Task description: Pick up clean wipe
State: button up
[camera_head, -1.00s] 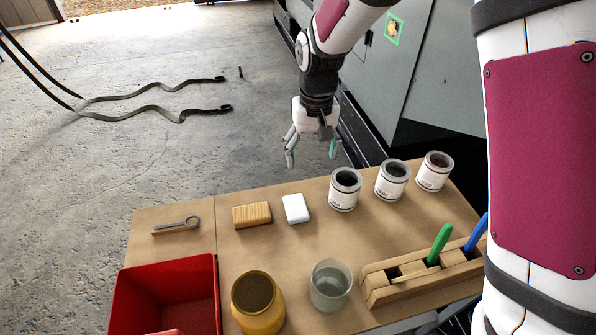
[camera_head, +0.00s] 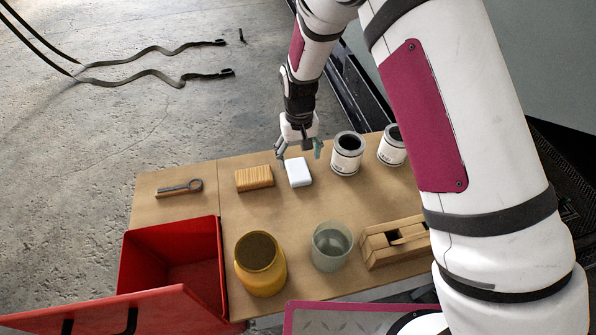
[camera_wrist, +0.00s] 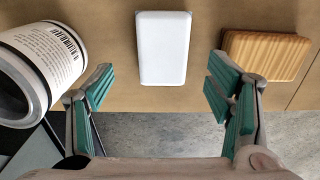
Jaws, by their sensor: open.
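The clean wipe looks to be the white rounded block (camera_head: 299,172) lying flat on the brown table, between a wooden block and a paint can. It also shows in the wrist view (camera_wrist: 163,48), top centre, ahead of the fingers. My gripper (camera_head: 299,151) is open and empty, just beyond the far side of the white block in the head view. In the wrist view my gripper's green-padded fingers (camera_wrist: 160,92) stand wide apart, with the white block lined up between them but not touching.
A wooden block (camera_head: 254,178) and a paint can (camera_head: 347,153) flank the white block closely.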

aim_at(298, 169)
jog(key=f, duration=0.5)
jog(key=shift+s+a, duration=0.15)
jog(key=shift+s, duration=0.05)
jog(key=c, duration=1)
